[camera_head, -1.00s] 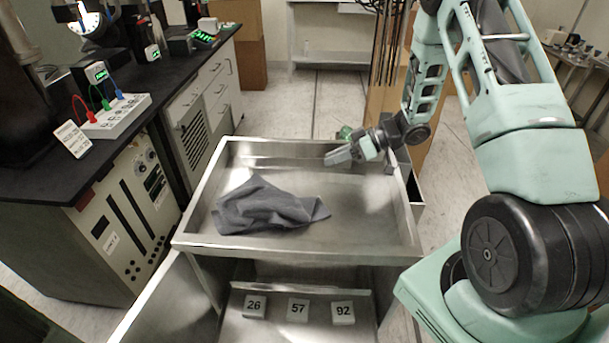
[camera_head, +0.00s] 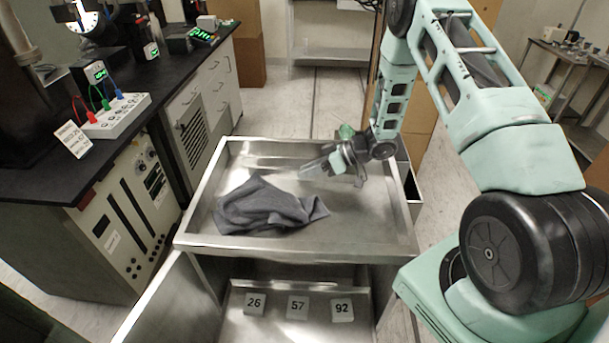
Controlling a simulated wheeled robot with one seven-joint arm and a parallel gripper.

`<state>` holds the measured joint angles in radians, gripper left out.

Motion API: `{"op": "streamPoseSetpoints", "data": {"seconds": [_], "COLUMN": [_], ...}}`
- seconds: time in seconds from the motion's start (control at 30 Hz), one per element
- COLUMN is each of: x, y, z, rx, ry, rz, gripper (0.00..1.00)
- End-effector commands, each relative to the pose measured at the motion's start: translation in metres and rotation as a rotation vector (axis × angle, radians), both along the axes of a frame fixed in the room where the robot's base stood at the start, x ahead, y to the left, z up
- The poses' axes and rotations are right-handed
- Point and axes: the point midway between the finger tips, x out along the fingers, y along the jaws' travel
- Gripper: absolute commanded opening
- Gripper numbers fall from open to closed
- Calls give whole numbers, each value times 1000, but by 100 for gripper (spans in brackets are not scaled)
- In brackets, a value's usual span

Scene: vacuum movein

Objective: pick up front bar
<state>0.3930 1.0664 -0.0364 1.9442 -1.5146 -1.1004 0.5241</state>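I cannot make out a separate loose object that is plainly the front bar. The steel cart's top tray (camera_head: 215,243) has a raised metal rim along its front edge. A crumpled grey cloth (camera_head: 268,207) lies in the left half of the tray, and anything beneath it is hidden. My gripper (camera_head: 312,168) is above the back right part of the tray, pointing left, apart from the cloth. Its fingers are small and pale against the metal, so their opening is unclear. I see nothing plainly held.
Blocks marked 26 (camera_head: 255,304), 57 (camera_head: 297,306) and 92 (camera_head: 342,309) sit on the cart's lower shelf. A black-topped bench (camera_head: 120,137) with instruments stands at left. The tray's right half is clear.

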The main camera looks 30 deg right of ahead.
Motion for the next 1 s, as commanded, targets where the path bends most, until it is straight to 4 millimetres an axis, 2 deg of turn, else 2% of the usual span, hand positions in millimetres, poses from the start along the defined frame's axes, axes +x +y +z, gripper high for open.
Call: {"op": "streamPoseSetpoints", "data": {"seconds": [0.03,0.1,0.67,0.87,1.0], "x": [0,0,-2,-1,0], "y": [0,0,-1,-1,-1], "z": [0,0,-2,13,35], "rx": [0,0,-3,-4,-3], "ry": [0,0,9,6,0], "rz": [0,0,-1,-2,-1], "gripper": [20,0,0,0,0]}}
